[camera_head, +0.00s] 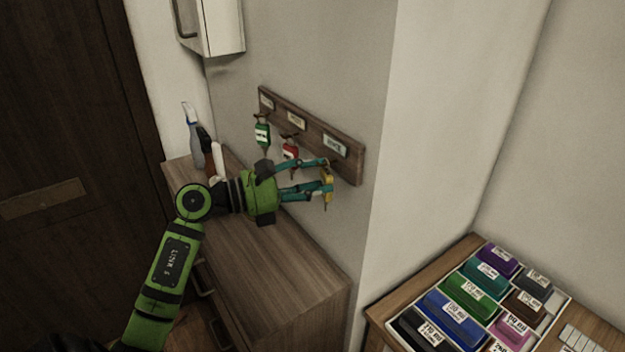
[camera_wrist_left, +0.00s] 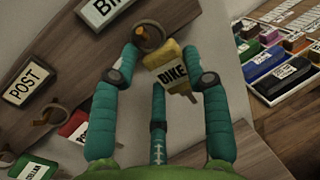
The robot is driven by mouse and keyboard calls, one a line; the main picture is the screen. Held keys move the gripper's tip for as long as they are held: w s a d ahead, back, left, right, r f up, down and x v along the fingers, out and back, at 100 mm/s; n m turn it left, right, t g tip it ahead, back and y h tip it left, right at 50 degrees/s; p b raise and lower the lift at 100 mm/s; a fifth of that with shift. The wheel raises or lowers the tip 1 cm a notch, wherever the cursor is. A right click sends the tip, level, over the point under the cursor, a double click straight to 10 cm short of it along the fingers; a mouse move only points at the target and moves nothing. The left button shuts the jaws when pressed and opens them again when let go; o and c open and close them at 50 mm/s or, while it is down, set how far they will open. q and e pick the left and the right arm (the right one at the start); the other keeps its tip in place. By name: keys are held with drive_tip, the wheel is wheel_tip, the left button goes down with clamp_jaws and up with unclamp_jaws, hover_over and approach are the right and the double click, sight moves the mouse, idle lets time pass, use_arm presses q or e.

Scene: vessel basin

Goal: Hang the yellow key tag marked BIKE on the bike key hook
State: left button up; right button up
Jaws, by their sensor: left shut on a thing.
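The yellow key tag (camera_head: 328,183) is held at the fingertips of my left gripper (camera_head: 327,179), just below the right end of the key board. The BIKE label (camera_head: 334,146) is the rightmost on the board. In the left wrist view a round brass-brown hook or ring (camera_wrist_left: 149,36) shows near that label and the tag's top. I cannot tell whether they are linked. My right gripper is out of view.
The wooden key board (camera_head: 312,128) is on the grey wall. A red tag (camera_head: 290,152) and a green tag (camera_head: 262,134) hang from it. Below is a wooden cabinet (camera_head: 270,265) with bottles at its back. A tray of coloured boxes (camera_head: 467,308) stands right, beyond the wall corner.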

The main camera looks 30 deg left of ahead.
use_arm(q)
drive_tip(key=o, duration=1.1)
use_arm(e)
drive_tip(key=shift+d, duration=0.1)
use_arm(q)
drive_tip(key=v, duration=1.2)
